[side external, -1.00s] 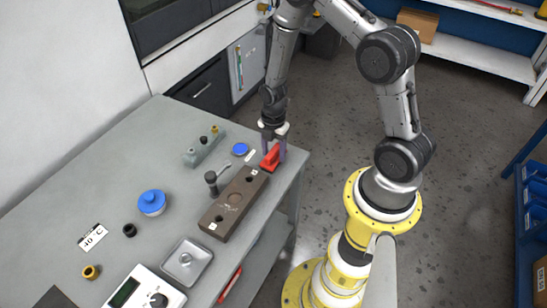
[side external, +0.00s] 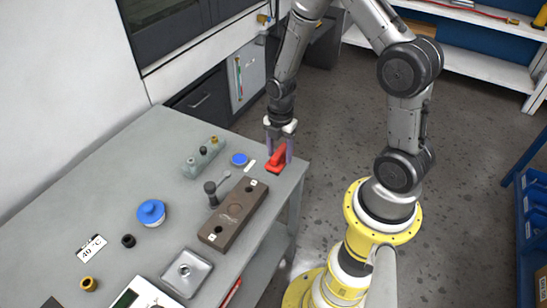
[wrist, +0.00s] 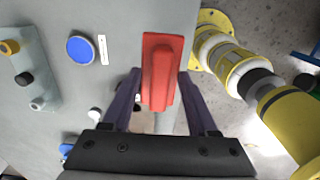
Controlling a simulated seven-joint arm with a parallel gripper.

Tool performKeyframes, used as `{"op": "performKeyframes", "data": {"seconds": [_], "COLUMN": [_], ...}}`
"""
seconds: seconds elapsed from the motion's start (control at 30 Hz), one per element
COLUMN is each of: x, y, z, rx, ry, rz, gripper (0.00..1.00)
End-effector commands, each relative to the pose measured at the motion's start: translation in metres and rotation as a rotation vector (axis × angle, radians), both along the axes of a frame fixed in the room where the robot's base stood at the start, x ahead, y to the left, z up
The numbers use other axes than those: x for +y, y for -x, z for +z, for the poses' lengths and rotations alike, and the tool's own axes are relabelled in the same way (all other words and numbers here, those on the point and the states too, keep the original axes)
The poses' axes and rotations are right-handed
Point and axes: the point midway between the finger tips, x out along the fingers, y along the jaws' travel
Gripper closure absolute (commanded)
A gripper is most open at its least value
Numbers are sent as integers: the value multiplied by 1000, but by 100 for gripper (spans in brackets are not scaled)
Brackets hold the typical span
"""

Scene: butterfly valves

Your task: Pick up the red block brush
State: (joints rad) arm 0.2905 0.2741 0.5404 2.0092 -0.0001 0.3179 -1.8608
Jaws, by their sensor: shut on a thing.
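The red block brush (side external: 276,160) is between the two purple fingers of my gripper (side external: 278,153), near the far right corner of the grey table (side external: 120,180). My gripper is shut on it. In the wrist view, the red brush (wrist: 162,70) lies lengthwise between the fingers of my gripper (wrist: 160,82), one finger at each long side. The brush looks slightly above the tabletop, but the size of the gap is hard to tell. Its underside is hidden.
A brown block (side external: 233,212) with holes lies just in front of the brush. A blue disc (side external: 239,159), a grey fitting (side external: 203,158) and a dark lever (side external: 213,190) stand to the left. A metal dish (side external: 187,272) and blue-lidded jar (side external: 151,212) are nearer.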

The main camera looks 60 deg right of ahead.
Motion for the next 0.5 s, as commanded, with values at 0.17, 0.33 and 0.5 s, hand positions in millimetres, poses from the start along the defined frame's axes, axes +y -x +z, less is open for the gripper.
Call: {"op": "performKeyframes", "data": {"seconds": [0.17,0.33,0.5], "x": [10,20,27], "y": [33,67,91], "z": [34,49,59], "rx": [-2,-3,-3], "ry": [1,1,1], "rz": [0,0,0], "gripper": [100,100,100]}}
